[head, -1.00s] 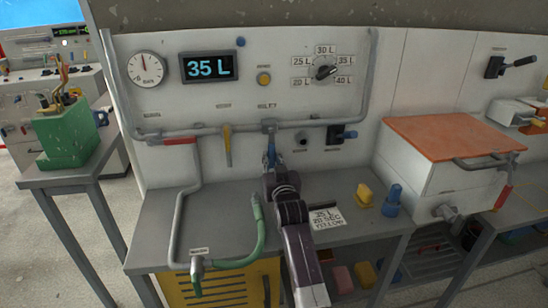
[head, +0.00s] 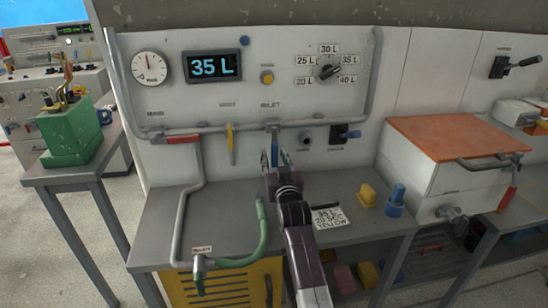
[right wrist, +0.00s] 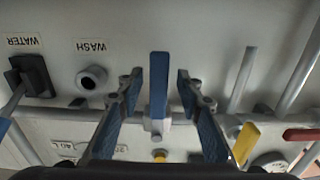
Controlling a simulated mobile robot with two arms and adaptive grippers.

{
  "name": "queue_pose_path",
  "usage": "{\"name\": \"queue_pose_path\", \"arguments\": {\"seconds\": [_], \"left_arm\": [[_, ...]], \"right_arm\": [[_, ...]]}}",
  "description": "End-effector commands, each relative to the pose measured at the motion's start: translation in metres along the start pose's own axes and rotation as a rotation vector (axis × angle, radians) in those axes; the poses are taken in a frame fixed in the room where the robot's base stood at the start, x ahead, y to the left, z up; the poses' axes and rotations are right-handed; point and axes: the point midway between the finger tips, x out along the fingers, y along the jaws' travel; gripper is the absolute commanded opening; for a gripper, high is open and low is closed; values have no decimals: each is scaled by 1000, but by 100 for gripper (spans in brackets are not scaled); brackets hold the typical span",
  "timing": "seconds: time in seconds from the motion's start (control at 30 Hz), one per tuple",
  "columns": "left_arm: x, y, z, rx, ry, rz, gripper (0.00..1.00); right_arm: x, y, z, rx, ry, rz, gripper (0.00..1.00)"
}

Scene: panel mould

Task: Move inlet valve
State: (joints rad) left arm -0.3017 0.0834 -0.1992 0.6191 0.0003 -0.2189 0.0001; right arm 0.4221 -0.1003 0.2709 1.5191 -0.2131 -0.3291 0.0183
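The inlet valve has a blue lever handle (head: 275,143) that hangs straight down from the horizontal pipe, under the "INLET" label. In the right wrist view, which is upside down, the blue handle (right wrist: 158,88) stands between my two fingers. My right gripper (head: 275,160) is open just in front of the handle. In the wrist view the right gripper (right wrist: 160,85) has a finger on each side of the handle, with a gap on both sides. My left gripper is not in view.
A yellow lever (head: 231,143) and a red lever (head: 183,139) sit left of the inlet valve. The wash port (head: 306,139) and black water valve (head: 340,133) are to its right. The display (head: 213,66) reads 35 L. A green hose (head: 262,235) lies on the bench.

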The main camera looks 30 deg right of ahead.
Motion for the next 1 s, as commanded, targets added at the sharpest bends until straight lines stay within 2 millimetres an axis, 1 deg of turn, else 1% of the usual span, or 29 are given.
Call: {"name": "queue_pose_path", "arguments": {"seconds": [0.3,0.4,0.5,0.67,1.0], "left_arm": [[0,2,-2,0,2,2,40],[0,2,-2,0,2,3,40],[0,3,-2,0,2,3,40],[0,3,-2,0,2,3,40],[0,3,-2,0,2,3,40]], "right_arm": [[-45,-1,1,2,-1,-1,33],[-57,-1,1,3,-2,-1,33],[-66,-1,1,2,-1,-2,33],[-70,-1,0,2,-1,-2,33],[-70,-1,0,2,-1,-1,33]]}}
